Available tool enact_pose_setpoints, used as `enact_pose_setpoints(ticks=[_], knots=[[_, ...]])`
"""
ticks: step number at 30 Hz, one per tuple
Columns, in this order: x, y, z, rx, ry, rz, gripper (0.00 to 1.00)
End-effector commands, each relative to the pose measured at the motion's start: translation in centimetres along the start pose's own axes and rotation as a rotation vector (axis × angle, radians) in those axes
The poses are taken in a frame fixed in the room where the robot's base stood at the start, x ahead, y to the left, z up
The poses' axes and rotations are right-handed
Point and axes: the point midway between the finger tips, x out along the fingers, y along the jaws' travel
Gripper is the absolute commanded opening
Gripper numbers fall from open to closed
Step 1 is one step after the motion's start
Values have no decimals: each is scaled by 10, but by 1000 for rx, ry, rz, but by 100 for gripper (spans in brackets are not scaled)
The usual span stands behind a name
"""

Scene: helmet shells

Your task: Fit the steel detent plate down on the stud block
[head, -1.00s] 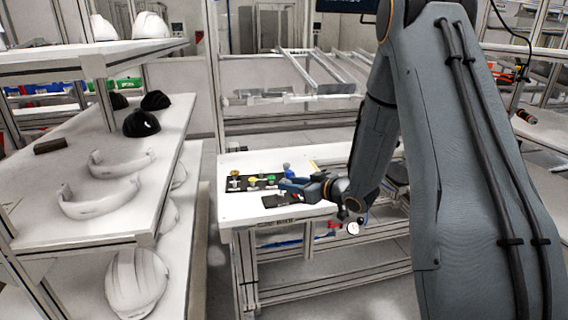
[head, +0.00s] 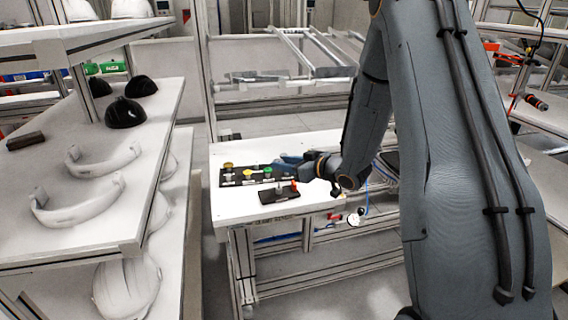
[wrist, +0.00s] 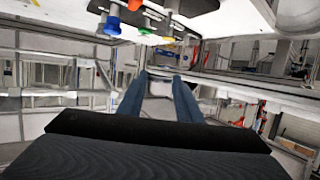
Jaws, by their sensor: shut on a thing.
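My gripper (head: 282,162), with blue-grey fingers, is above the back right of the white table in the head view. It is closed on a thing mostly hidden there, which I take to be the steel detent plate. In the wrist view the fingers (wrist: 160,80) stand a little apart, and the held thing cannot be made out. A low black block (head: 270,197) with a small grey part and an orange peg sits near the table's front edge, in front of and below my gripper. I take it for the stud block.
A dark board (head: 240,179) with yellow, green and other knobs lies left of my gripper; blue, red and green knobs (wrist: 113,25) show in the wrist view. The white table (head: 232,205) is clear at front left. A shelf (head: 110,210) with helmet parts stands left.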

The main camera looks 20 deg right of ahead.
Motion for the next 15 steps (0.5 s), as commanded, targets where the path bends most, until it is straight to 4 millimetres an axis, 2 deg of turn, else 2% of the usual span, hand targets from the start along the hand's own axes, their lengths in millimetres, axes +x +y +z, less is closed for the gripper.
enact_pose_setpoints(ticks=[2,15], knots=[[-2,0,-1,-3,-1,-6,10],[11,-1,34,-3,-2,-7,10]])
